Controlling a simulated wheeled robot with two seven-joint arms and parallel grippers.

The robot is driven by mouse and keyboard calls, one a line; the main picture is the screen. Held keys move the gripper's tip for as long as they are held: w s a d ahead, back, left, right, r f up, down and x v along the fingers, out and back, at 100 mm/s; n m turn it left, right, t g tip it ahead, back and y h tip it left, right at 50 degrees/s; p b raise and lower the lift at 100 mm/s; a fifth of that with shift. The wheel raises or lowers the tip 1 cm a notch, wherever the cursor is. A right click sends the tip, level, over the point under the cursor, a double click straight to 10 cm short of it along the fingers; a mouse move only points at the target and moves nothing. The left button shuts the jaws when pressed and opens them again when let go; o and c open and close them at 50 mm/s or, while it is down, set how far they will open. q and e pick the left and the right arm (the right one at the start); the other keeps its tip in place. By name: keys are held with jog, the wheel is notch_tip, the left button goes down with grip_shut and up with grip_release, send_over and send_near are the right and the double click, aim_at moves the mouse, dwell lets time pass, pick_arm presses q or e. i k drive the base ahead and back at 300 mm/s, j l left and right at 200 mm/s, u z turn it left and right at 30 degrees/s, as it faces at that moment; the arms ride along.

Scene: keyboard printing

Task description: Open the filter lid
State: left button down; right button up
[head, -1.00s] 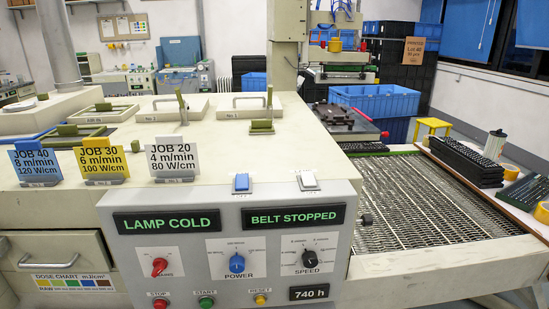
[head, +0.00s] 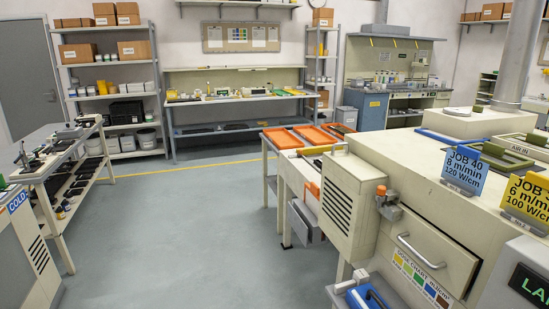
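No lid marked as a filter lid can be made out. The cream machine (head: 405,172) fills the right side. A louvred box (head: 347,205) with vent slots is on its left end, and an orange-topped fitting (head: 383,198) is at that box's right edge. A drawer-like front panel (head: 428,243) with a bar handle looks shut. On the machine's top, a blue-edged frame (head: 455,138) and a green-framed panel (head: 500,153) lie near an "AIR IN" label. Neither of my grippers shows.
Blue JOB 40 (head: 464,172) and yellow JOB 30 (head: 527,197) cards stand on the machine's near edge. Orange trays (head: 283,139) lie beyond its left end. A blue item (head: 368,297) sits low in front. The floor (head: 190,230) at centre left is clear.

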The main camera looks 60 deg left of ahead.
aim_at(362, 170)
jog(key=u, duration=1.45)
jog(key=i+j+u, duration=0.1)
jog(key=i+j, duration=0.2)
jog(key=i, duration=0.05)
